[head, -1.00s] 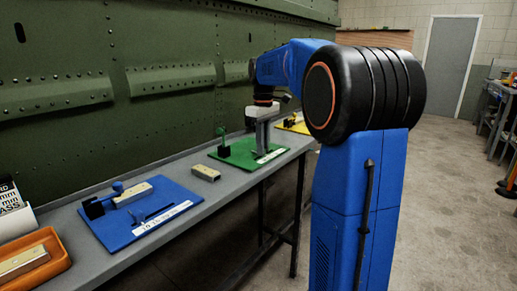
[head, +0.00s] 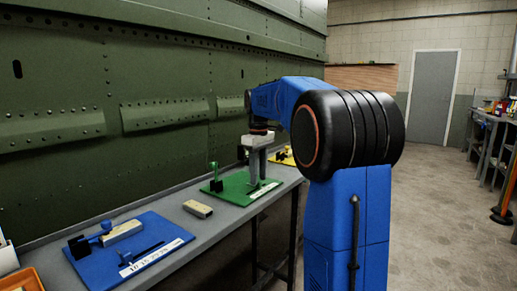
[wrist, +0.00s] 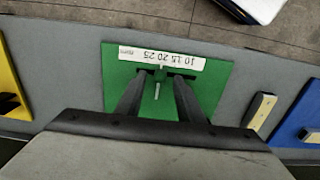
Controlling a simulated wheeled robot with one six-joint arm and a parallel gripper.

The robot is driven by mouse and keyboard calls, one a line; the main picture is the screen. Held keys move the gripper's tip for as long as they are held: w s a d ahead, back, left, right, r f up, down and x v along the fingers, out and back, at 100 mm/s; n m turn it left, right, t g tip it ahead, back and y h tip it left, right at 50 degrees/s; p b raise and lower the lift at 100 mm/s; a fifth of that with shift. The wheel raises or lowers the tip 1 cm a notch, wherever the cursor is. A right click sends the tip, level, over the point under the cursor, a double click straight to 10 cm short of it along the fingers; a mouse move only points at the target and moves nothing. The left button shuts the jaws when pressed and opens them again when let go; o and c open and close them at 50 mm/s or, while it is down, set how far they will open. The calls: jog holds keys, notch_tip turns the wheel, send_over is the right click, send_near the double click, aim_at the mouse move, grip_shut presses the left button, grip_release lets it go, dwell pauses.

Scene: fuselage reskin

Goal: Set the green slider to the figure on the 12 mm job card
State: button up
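The green board (head: 238,186) lies on the grey bench, with a white scale strip along its front edge. In the wrist view the green board (wrist: 112,72) shows the strip (wrist: 160,56) upside down, reading 10 15 20 25. A small green slider (wrist: 159,74) sits near the strip around its middle; its exact reading is unclear. My gripper (wrist: 158,77) points down over the board, fingers apart on either side of the slider. Gaps show, and I see no clear grip. The head view shows my gripper (head: 257,180) low at the board. No 12 mm job card is legible now.
A blue board (head: 105,262) with its own strip lies nearer on the bench (head: 178,228). A small beige block (head: 198,209) lies between the boards. A yellow board (head: 283,158) is beyond the green one. An orange tray (head: 18,281) is at lower left. The green riveted wall backs the bench.

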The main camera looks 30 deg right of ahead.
notch_tip(320, 180, up, 16)
jog(key=shift+f, duration=0.15)
dwell(0.3)
dwell(0.4)
jog(key=s+a+f+m+t, duration=0.2)
jog(key=s+a+f, duration=0.9)
jog(key=s+a, duration=0.4)
jog(key=s+a+f+m+t, duration=0.1)
jog(key=s+a+f, duration=0.1)
jog(key=s+f, duration=0.6)
jog(key=s+a+f+m+t, duration=0.1)
jog(key=s+a+f, duration=0.2)
jog(key=s+f, duration=0.6)
notch_tip(320, 180, down, 4)
jog(key=shift+a+f+t, duration=0.15)
jog(key=shift+t, duration=0.25)
